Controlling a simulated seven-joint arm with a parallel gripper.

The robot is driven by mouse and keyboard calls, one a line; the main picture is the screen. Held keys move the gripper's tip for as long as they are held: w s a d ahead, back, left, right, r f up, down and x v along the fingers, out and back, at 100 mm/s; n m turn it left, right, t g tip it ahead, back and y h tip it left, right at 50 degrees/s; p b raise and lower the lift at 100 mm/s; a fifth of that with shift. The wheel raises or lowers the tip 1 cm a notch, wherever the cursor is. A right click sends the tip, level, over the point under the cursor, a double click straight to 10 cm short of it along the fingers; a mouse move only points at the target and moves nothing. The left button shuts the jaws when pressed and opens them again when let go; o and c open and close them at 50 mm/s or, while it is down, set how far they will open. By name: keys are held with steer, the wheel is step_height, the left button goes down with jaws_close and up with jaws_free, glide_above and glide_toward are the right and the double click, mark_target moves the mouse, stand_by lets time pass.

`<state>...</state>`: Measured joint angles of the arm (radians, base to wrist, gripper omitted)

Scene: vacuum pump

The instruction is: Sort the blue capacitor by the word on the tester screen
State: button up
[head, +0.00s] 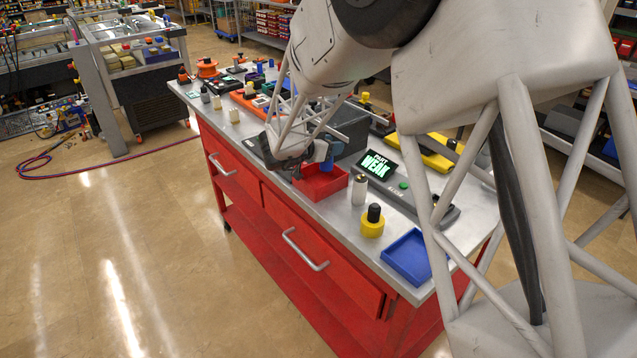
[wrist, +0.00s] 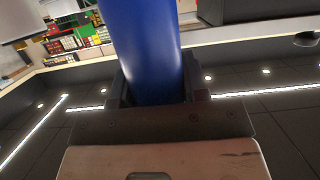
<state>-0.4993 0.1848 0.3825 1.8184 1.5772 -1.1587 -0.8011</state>
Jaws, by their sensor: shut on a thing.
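My gripper (head: 308,163) is low over the bench, at the back edge of the red tray (head: 322,183). In the wrist view its jaws (wrist: 158,92) are shut on the blue capacitor (wrist: 145,48), a smooth blue cylinder. In the head view a bit of blue (head: 327,158) shows beside the gripper, partly hidden. The tester (head: 425,204) lies to the right, and its lit screen (head: 376,166) reads WEAK in large green letters. A smaller line above is hard to read. The blue tray (head: 408,257) sits empty at the bench's front right.
A white cylinder (head: 359,190) and a yellow piece with a black top (head: 373,221) stand between the two trays. A dark grey bin (head: 347,128) is behind the gripper. Many small parts crowd the far left of the bench (head: 205,118).

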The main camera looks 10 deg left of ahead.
steer(key=o, duration=1)
steer(key=shift+o, duration=0.2)
steer(key=shift+s+a, duration=0.1)
steer(key=v, duration=0.7)
steer(key=shift+s+a+r, duration=0.15)
steer(key=shift+s+a, duration=0.05)
